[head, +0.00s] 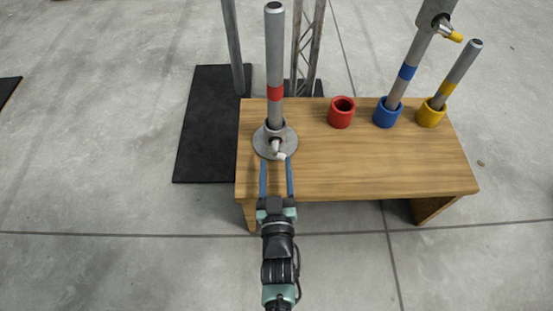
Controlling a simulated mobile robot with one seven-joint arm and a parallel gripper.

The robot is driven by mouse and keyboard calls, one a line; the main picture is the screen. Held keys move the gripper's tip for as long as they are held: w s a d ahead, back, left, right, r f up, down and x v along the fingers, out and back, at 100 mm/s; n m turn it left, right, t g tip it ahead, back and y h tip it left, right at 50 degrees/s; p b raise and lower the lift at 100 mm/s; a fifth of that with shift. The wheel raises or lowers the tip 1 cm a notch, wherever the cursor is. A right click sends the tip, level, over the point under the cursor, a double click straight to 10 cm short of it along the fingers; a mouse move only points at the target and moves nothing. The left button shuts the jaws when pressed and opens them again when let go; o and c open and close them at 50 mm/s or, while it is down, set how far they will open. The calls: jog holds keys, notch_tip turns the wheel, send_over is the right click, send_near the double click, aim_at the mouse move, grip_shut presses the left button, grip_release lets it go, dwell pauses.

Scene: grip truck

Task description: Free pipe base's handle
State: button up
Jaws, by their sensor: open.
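The pipe base (289,132) is a round grey metal flange at the left end of the wooden bench. A grey pipe with a red band (274,60) stands upright in it. The base's handle (277,147) is a short light-tipped piece at the front of the base, pointing toward me. My gripper (277,160) reaches in from the front with its two blue fingers apart. The fingertips are close to the handle, one on each side of it in this view. I cannot tell whether they touch the handle or the base.
The wooden bench (360,165) has free room at front centre and right. Red (341,113), blue (387,116) and yellow (430,115) cups stand along its back. Tilted pipes stand in the blue and yellow cups. A black mat (207,140) and metal stands are behind and left.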

aim_at(276, 156)
jog(key=shift+w+b, duration=0.6)
jog(key=shift+w, duration=1.25)
grip_shut()
